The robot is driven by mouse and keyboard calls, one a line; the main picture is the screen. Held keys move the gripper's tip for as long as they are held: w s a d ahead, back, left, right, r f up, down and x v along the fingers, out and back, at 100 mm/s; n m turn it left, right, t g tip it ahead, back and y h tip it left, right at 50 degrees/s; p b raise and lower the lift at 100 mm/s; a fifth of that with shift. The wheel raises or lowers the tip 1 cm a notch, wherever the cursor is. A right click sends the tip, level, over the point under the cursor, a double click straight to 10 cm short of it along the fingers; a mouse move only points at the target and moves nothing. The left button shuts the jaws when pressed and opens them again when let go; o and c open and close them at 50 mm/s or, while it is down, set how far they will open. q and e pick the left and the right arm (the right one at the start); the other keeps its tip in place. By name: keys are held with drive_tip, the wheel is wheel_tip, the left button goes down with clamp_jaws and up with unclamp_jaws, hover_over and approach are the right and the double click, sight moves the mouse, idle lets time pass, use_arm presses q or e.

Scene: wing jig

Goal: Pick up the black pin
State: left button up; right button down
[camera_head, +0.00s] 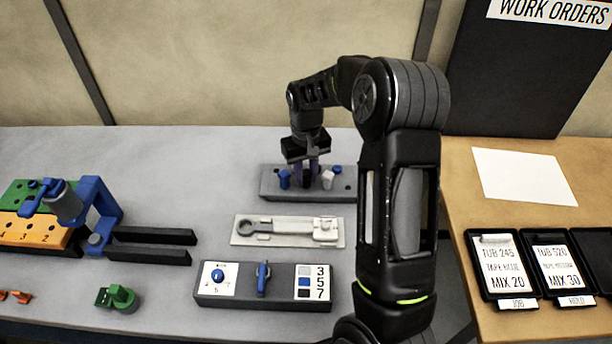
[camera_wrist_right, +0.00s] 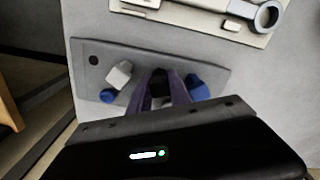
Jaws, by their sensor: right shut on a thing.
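A grey pin rack (camera_head: 268,184) stands on the grey table; it also shows in the right wrist view (camera_wrist_right: 88,78). My right gripper (camera_head: 308,172) reaches down over its middle, fingers pointing down. In the right wrist view the two purple-grey fingers (camera_wrist_right: 162,90) are shut on the black pin (camera_wrist_right: 160,84), which is mostly hidden between them. I cannot tell whether the pin's lower end is still in the rack. My left gripper is not in view.
A white pin (camera_wrist_right: 119,75) and blue pins (camera_wrist_right: 197,88) (camera_wrist_right: 107,96) stand close around the fingers. A pale plate (camera_head: 270,231) and a switch box (camera_head: 240,290) lie in front. A blue clamp fixture (camera_head: 97,205) is at left; black trays (camera_head: 505,300) lie at right.

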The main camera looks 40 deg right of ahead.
sight(306, 172)
wheel_tip(306, 172, up, 9)
drive_tip(key=shift+r+p, duration=0.2)
drive_tip(key=shift+p, duration=0.4)
idle(1.2)
